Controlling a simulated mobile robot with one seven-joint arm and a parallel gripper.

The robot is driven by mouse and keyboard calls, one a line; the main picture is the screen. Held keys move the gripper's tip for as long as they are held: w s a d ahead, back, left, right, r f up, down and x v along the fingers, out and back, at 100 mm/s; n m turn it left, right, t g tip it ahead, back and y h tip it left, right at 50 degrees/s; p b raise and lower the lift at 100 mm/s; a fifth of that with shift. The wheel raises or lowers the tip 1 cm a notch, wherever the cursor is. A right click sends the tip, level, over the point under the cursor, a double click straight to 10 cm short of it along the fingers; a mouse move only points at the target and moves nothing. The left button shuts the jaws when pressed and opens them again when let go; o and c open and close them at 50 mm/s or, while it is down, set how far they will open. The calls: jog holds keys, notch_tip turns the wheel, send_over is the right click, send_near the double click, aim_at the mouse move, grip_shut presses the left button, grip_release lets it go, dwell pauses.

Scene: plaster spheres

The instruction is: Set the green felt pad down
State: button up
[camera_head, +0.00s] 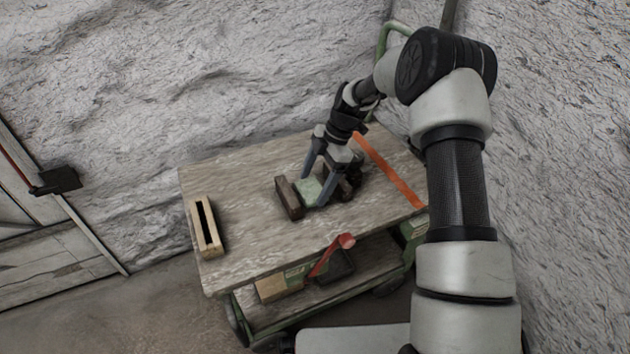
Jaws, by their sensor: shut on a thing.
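The green felt pad (310,191) is a small pale green piece low over the wooden cart top (240,235). My gripper (312,190) points down with one finger on each side of the pad and is shut on it. A dark brown wooden block (289,197) stands just left of the pad. Another dark brown piece (352,178) is to its right, partly hidden by my gripper. I cannot tell whether the pad touches the cart top or the brown pieces.
A light wooden block with a dark slot (206,227) stands at the cart's left edge. An orange strip (388,170) crosses the right side. A red-ended tool (330,255) sticks out by the front edge above a lower shelf. Rough walls stand behind and right. The front middle is clear.

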jog(key=shift+f, duration=0.6)
jog(key=o, duration=1.1)
jog(key=shift+r, duration=0.1)
jog(key=shift+r+p, duration=0.95)
jog(key=shift+r, duration=0.9)
